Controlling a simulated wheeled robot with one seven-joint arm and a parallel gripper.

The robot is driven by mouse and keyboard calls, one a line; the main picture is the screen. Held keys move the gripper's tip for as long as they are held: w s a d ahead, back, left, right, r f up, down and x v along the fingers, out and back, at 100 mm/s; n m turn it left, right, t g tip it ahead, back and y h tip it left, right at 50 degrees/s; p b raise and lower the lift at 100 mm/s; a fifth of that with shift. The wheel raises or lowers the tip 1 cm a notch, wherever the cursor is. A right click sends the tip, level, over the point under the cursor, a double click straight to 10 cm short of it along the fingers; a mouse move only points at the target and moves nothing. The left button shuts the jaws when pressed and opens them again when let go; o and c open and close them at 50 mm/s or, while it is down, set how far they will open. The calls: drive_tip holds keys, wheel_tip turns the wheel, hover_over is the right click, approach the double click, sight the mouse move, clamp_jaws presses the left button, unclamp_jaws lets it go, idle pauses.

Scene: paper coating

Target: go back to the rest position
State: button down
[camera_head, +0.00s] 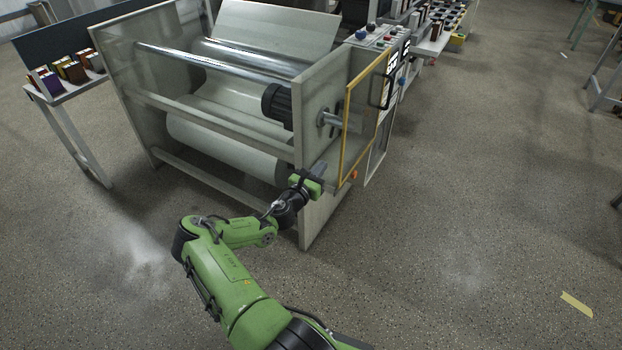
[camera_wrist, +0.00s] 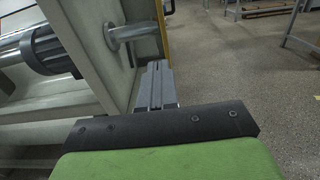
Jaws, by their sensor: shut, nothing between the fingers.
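My green arm reaches from the bottom of the head view toward the paper coating machine (camera_head: 318,130). My gripper (camera_head: 320,168) is at the front right corner of the machine's frame, beside its grey side panel. In the wrist view my gripper (camera_wrist: 155,82) shows as two grey fingers close together, with nothing between them. The fingers point along the panel, below a metal roller shaft end (camera_wrist: 130,32). I cannot tell from these views whether the fingertips touch the panel.
A yellow-framed door (camera_head: 364,115) stands open near my gripper. A paper roll (camera_head: 225,147) sits inside the machine. A side table (camera_head: 75,92) with colored boxes is at the left. Open floor (camera_head: 480,200) lies to the right.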

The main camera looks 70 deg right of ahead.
drive_tip(key=a, duration=0.3)
drive_tip(key=shift+w+a, duration=0.2)
drive_tip(key=shift+a, duration=0.15)
drive_tip(key=shift+r, duration=0.15)
drive_tip(key=w+a+r+m+t+y+p, duration=0.1)
drive_tip(key=w+a+r+m+y+p, duration=0.2)
drive_tip(key=a+r+m, duration=0.5)
drive_tip(key=w+a+r+m+t+y, duration=0.2)
drive_tip(key=w+a+r+m+y, duration=0.3)
drive_tip(key=a, duration=0.6)
drive_tip(key=w+a+r+m+t+y+p, duration=0.15)
drive_tip(key=a+r+m+y, duration=0.3)
drive_tip(key=a, duration=0.55)
drive_tip(key=s+a+r+t+y+p, duration=0.1)
drive_tip(key=s+a+r, duration=0.2)
drive_tip(key=a, duration=0.4)
drive_tip(key=s+a+r+n+t+y, duration=0.1)
drive_tip(key=s+a+r, duration=0.3)
drive_tip(key=a, duration=0.4)
drive_tip(key=s+a+r+t+y+p, duration=0.1)
drive_tip(key=s+a+r+t+y, duration=0.1)
drive_tip(key=a+r, duration=0.4)
drive_tip(key=shift+s+a+y+p, duration=0.35)
drive_tip(key=shift+s+a+y, duration=0.3)
drive_tip(key=shift+s, duration=0.3)
